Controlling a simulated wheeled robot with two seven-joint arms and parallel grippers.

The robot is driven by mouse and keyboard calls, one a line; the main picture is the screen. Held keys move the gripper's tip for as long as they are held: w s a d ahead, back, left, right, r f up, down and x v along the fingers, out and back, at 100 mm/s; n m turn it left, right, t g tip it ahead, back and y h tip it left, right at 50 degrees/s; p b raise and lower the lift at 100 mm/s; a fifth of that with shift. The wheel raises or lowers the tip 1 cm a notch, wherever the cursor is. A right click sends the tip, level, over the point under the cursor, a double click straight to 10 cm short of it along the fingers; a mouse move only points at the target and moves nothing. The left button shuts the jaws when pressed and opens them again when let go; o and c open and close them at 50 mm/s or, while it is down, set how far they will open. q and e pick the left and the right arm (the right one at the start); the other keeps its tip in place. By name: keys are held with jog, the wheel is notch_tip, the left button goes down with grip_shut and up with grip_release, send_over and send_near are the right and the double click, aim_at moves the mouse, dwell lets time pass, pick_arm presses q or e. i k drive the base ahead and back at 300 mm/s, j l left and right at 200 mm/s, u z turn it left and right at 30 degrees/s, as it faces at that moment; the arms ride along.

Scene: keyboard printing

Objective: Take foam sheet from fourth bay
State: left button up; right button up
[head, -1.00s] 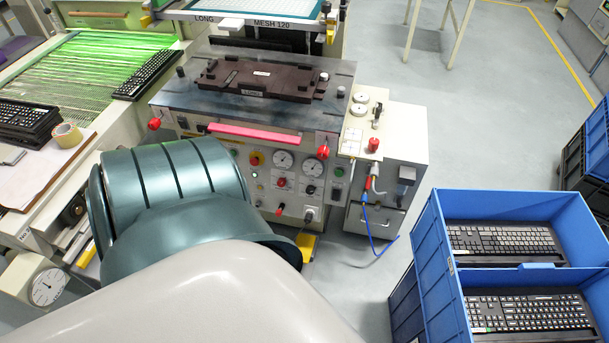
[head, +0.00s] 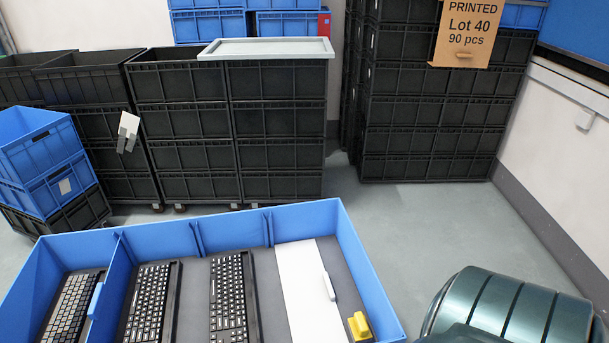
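The white foam sheet (head: 300,290) lies in the fourth bay from the left, at the right end of a long blue crate (head: 355,255). A pale upright tab (head: 329,286) stands at the sheet's right edge. The other bays each hold a dark keyboard: left (head: 73,308), second (head: 148,303) and third (head: 231,300). The lower parts of the crate and sheet are cut off by the picture's bottom edge. Neither of my grippers is in view.
A small yellow object (head: 360,325) is at the crate's right end. Stacked black crates (head: 190,125) stand behind, with a pale lid (head: 268,47) on top. More black stacks (head: 430,140) stand at the back right by the wall. Grey floor (head: 420,225) is free between.

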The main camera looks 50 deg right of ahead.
aim_at(314, 316)
jog(key=z, duration=1.8)
jog(key=k+j, duration=0.2)
jog(key=k, duration=0.2)
jog(key=k+j, duration=0.2)
jog(key=k, duration=0.2)
jog(key=k+j, duration=0.2)
jog(key=k, duration=0.2)
